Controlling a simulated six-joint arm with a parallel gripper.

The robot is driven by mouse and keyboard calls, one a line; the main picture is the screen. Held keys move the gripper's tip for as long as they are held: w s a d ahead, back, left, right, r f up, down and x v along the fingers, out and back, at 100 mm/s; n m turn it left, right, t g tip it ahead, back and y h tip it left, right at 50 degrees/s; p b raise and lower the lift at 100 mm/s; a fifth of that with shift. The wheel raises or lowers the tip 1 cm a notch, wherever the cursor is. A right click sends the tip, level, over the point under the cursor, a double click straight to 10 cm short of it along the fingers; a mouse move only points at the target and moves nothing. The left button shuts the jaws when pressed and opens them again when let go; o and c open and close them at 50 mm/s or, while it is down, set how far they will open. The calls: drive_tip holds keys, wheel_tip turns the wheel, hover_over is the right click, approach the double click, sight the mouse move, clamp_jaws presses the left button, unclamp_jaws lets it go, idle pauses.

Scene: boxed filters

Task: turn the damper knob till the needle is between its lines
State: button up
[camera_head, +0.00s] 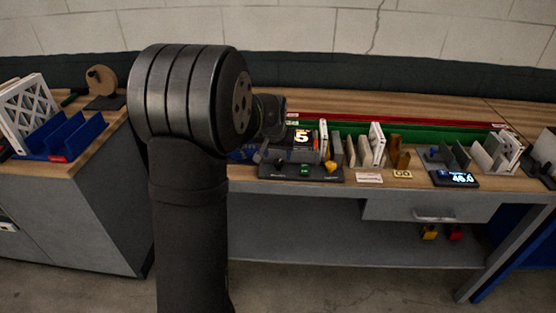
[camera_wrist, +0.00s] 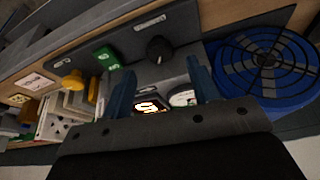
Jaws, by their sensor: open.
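The black damper knob (camera_wrist: 158,48) stands on a grey control panel (camera_wrist: 150,71) in the wrist view. My gripper (camera_wrist: 160,78) is open, its two blue fingers apart. In the picture the knob appears above and between the fingertips; nothing is held and I see no contact. A white round gauge face (camera_wrist: 183,98) shows between the fingers, partly cut off by the gripper body. Its needle and lines are too small to read. Beside it is a lit display (camera_wrist: 149,105).
A green button (camera_wrist: 107,57) and a yellow knob (camera_wrist: 75,84) are on the panel. A blue fan with a dark grille (camera_wrist: 265,62) lies to the right in the wrist view. Upright filters (camera_head: 376,145) and another display (camera_head: 456,179) stand farther right on the bench.

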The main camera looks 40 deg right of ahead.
sight(278, 162)
drive_tip(key=shift+x, duration=2.4)
drive_tip(key=c, duration=1)
